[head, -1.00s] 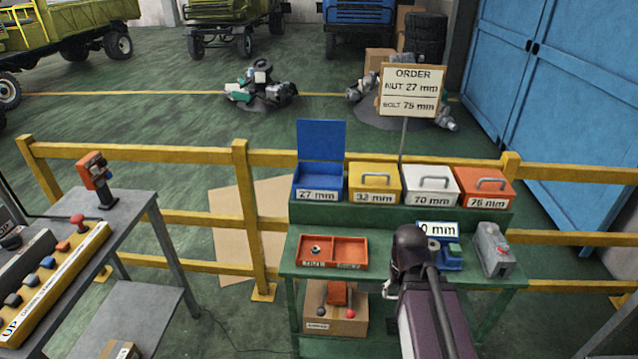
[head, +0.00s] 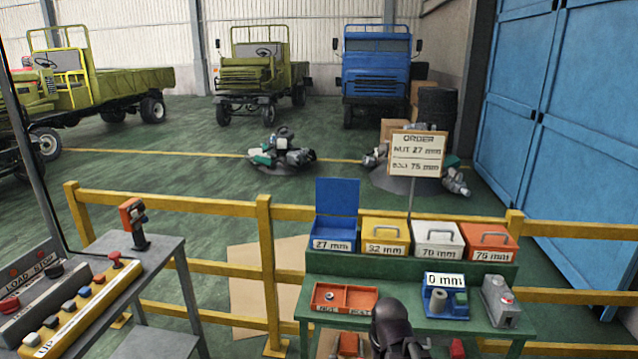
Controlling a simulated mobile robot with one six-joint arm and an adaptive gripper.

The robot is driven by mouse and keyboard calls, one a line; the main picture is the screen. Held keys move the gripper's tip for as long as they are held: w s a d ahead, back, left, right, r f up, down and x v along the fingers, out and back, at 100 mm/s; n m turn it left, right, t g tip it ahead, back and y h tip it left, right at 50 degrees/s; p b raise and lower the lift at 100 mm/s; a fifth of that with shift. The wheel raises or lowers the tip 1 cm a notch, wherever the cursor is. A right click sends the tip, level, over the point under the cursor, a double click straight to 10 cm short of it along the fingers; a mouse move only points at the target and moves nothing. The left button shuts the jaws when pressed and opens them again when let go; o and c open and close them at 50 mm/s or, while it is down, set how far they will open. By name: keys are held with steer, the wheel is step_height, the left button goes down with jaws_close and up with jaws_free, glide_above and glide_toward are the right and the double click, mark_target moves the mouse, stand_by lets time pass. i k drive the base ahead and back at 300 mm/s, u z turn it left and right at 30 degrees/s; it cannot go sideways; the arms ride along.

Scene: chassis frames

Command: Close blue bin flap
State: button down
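The blue bin (head: 334,233) marked 27 mm stands at the left end of the green shelf. Its blue flap (head: 337,203) is raised upright at the back, so the bin is open. My gripper (head: 391,312) shows as a dark shape low in the head view, in front of the bench and below and right of the blue bin. It is clear of the flap. Its fingers cannot be made out.
Yellow (head: 384,238), white (head: 436,241) and orange (head: 489,242) bins stand right of the blue bin with lids down. An order sign (head: 416,154) rises behind them. An orange tray (head: 345,298), a blue gauge (head: 447,300) and a grey box (head: 500,301) occupy the bench. A yellow railing (head: 264,270) runs behind.

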mark_target(334, 197)
steer(key=u, duration=0.35)
steer(key=k, duration=0.95)
steer(key=u, duration=0.7)
steer(key=i, duration=1.35)
steer(key=z, duration=0.4)
steer(key=i, duration=0.55)
steer(key=z, duration=0.65)
steer(key=i, duration=0.45)
steer(key=z, duration=0.35)
